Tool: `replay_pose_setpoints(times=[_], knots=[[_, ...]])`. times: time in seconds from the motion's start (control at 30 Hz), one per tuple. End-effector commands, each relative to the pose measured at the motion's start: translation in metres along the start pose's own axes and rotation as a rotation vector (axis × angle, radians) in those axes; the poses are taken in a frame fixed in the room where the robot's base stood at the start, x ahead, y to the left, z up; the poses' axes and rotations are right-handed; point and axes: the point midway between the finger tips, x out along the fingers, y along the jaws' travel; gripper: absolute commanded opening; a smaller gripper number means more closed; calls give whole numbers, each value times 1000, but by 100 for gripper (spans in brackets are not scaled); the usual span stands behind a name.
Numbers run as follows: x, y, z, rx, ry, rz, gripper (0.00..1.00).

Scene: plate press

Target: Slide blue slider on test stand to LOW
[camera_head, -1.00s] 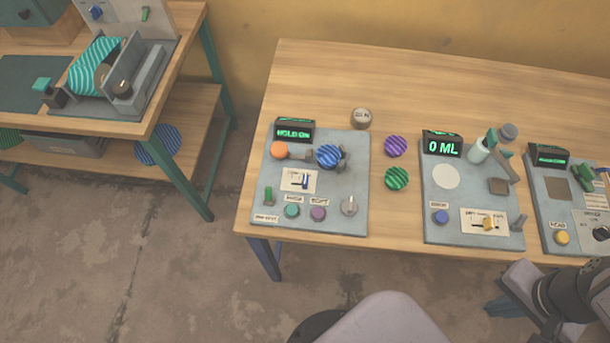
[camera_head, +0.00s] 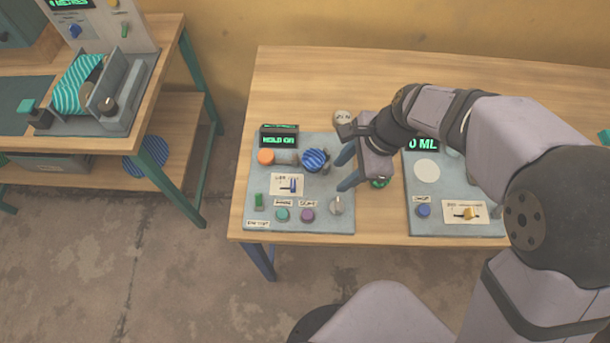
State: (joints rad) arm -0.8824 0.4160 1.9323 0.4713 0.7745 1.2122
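The test stand (camera_head: 330,221) is a grey panel on the wooden table with a lit display reading HOLD ON. The slider is not hidden.
On the stand are an orange knob (camera_head: 266,157), a blue striped disc (camera_head: 314,160), a green lever (camera_head: 259,201), teal (camera_head: 282,214) and purple (camera_head: 307,215) buttons and a grey knob (camera_head: 336,205). My arm hides much of the table's right side.

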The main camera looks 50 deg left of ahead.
Motion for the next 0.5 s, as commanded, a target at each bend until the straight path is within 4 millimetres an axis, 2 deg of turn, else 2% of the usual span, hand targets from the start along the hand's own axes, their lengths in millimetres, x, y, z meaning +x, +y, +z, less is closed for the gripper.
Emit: replay_pose_setpoints(times=[0.03, 0.1, 0.2, 0.3, 0.5], knots=[[8, -5, 23, 24, -19, 12, 39], [16, -9, 45, 65, -39, 22, 39], [23, -12, 66, 105, -57, 33, 39], [27, -13, 75, 125, -66, 37, 39], [30, -13, 76, 129, -67, 39, 39]])
